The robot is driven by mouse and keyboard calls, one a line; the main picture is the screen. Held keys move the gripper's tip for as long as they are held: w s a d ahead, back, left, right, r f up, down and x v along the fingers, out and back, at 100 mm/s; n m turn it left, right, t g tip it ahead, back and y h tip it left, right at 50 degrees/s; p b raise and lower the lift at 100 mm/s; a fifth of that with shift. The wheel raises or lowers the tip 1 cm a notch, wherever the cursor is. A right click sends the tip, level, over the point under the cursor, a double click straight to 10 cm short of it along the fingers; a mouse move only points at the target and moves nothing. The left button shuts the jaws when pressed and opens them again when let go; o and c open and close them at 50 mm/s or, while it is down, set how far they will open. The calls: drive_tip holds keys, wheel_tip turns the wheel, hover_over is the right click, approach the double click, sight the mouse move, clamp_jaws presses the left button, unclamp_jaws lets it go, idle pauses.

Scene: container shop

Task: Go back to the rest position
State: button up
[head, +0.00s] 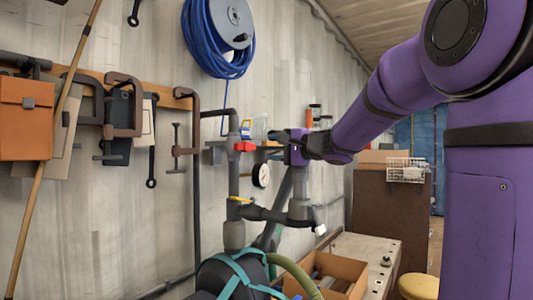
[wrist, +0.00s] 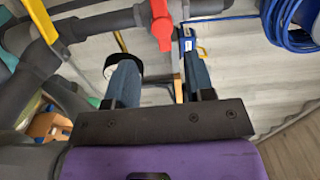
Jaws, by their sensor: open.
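My gripper (head: 279,135) is at the end of my purple arm, close to the grey pipework on the wall. It also shows in the wrist view (wrist: 157,66), where its two fingers stand apart with nothing held between them. A red valve handle (head: 244,146) sits on the upright pipe just left of the gripper. In the wrist view the red handle (wrist: 162,25) lies just beyond the fingertips, apart or touching I cannot tell. A yellow handle (wrist: 38,20) is on the pipe at upper left there.
A round gauge (head: 261,174) hangs below the gripper. Blue hose (head: 203,35) coils on the wall above. Clamps (head: 123,105) hang at left. An open cardboard box (head: 340,270) stands below, and a wire basket (head: 408,169) is on a brown cabinet (head: 390,215) at right.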

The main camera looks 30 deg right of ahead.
drive_tip(key=shift+a, duration=0.1)
drive_tip(key=s+a+f+n+g, duration=0.8)
drive_tip(key=s+a+f, duration=0.2)
drive_tip(key=s+a, duration=0.5)
drive_tip(key=s+d+f+n+g+h, duration=0.1)
drive_tip(key=s+f+n+g+h, duration=0.2)
drive_tip(key=s+f, duration=0.8)
drive_tip(key=s+n+h, duration=0.2)
drive_tip(key=s+h, duration=0.1)
drive_tip(key=s, duration=0.1)
drive_tip(key=shift+d+f+h, duration=0.15)
drive_tip(key=shift+h, duration=0.25)
